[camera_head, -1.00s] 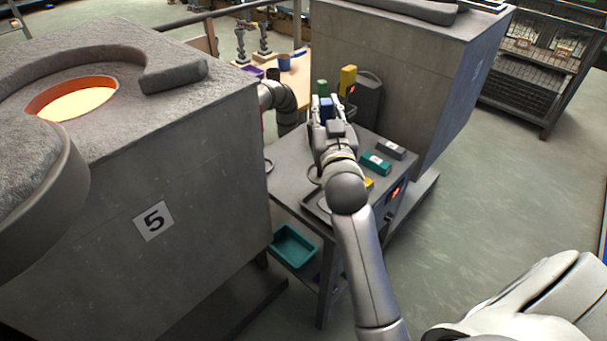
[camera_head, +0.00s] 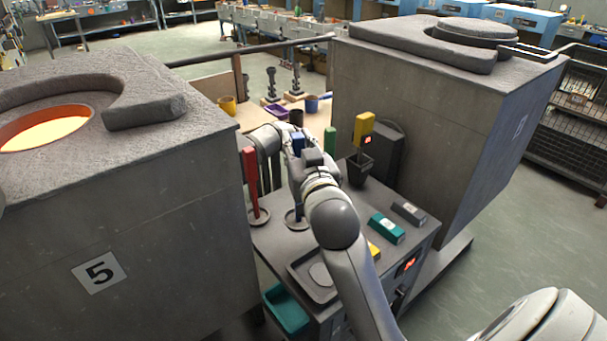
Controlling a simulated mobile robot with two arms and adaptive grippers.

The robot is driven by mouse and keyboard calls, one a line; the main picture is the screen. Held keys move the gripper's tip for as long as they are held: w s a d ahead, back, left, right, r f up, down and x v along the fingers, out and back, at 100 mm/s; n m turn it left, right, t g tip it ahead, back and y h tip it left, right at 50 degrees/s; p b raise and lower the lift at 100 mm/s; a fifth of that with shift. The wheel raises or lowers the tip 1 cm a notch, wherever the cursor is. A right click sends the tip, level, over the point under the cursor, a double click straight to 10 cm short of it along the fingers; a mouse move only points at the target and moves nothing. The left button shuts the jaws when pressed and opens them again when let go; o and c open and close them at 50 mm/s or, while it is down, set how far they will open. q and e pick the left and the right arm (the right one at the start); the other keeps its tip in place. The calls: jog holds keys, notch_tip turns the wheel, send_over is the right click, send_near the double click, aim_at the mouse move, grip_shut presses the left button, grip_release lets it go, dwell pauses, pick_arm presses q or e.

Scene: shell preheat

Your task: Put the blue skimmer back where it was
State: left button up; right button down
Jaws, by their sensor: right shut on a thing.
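The blue skimmer stands upright in the middle of the grey cart top (camera_head: 278,240). Its blue handle (camera_head: 298,144) shows above my right gripper (camera_head: 299,160), and its lower blue shaft and round disc (camera_head: 296,221) show below. My right gripper is shut on the handle, and my wrist hides part of it. The disc is at the cart top; I cannot tell whether it touches. A red skimmer (camera_head: 252,184) stands upright to its left. A green handle (camera_head: 330,139) rises to its right. My left gripper does not show.
A yellow-handled tool (camera_head: 361,133) stands in a dark cup (camera_head: 359,170). A teal block (camera_head: 386,228), a grey block (camera_head: 409,213) and a grey tray (camera_head: 312,276) are on the cart. Furnace 5 (camera_head: 150,220) is close on the left; another furnace (camera_head: 430,130) stands behind right.

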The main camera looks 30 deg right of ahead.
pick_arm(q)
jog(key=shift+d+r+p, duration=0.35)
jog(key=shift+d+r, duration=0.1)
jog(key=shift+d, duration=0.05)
pick_arm(e)
jog(key=w+d+f, duration=0.5)
jog(key=f, duration=0.5)
jog(key=shift+w+d, duration=0.2)
jog(key=shift+d, duration=0.05)
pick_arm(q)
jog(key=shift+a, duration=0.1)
pick_arm(e)
jog(key=shift+f, duration=0.15)
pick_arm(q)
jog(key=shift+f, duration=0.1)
pick_arm(e)
jog(key=c, duration=1.2)
grip_release()
jog(key=shift+f, duration=0.1)
pick_arm(q)
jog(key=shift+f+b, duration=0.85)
jog(key=shift+b, duration=0.1)
pick_arm(e)
jog(key=v, duration=1.2)
